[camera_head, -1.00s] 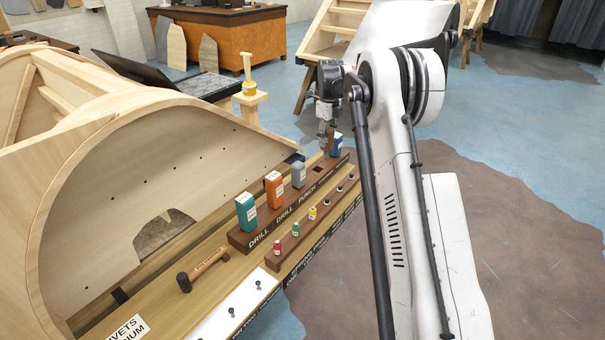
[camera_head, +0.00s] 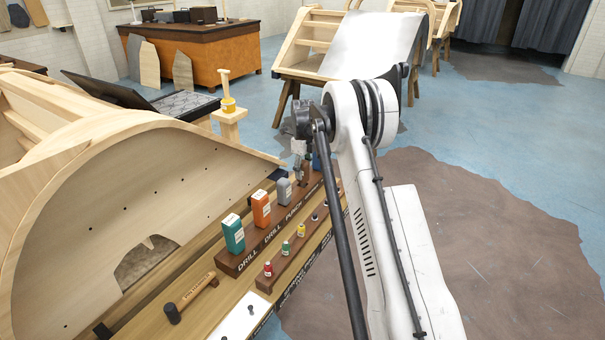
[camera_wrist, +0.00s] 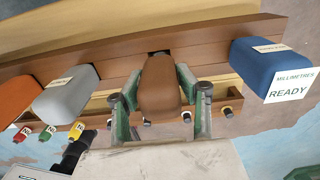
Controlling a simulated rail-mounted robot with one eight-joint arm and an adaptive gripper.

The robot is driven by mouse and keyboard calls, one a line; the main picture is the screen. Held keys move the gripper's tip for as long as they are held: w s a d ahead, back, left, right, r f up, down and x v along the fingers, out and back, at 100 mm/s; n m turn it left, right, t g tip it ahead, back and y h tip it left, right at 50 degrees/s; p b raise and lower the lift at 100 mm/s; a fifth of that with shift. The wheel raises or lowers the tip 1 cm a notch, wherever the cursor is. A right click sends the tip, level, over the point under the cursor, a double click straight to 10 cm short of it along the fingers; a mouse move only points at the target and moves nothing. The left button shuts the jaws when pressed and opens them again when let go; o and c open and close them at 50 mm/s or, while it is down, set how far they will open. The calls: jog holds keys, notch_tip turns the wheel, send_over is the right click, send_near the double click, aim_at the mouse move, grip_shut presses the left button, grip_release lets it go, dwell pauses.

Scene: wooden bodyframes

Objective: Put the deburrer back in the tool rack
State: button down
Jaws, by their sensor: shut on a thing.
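My gripper (camera_wrist: 158,92) is shut on a brown-handled tool, the deburrer (camera_wrist: 160,82), in the wrist view. The handle sits between the two green fingers. In the head view my gripper (camera_head: 299,168) is over the far part of the brown tool rack (camera_head: 233,264), between the grey tool and the blue one. The rack (camera_wrist: 110,74) also shows in the wrist view, with a dark slot (camera_wrist: 158,53) just past the handle's end. The deburrer's lower end is hidden, so I cannot tell whether it is in the slot.
A grey tool (camera_wrist: 68,90) and a blue tool (camera_wrist: 268,65) stand on either side of the deburrer. Orange (camera_head: 261,208) and green (camera_head: 233,234) tools fill nearer slots. A lower strip holds small coloured bits (camera_head: 286,247). A hammer (camera_head: 190,298) lies on the bench.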

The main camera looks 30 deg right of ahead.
jog(key=shift+f, duration=0.45)
jog(key=shift+f+b, duration=0.35)
jog(key=shift+f, duration=0.05)
jog(key=c, duration=1.2)
grip_release()
jog(key=shift+r, duration=0.1)
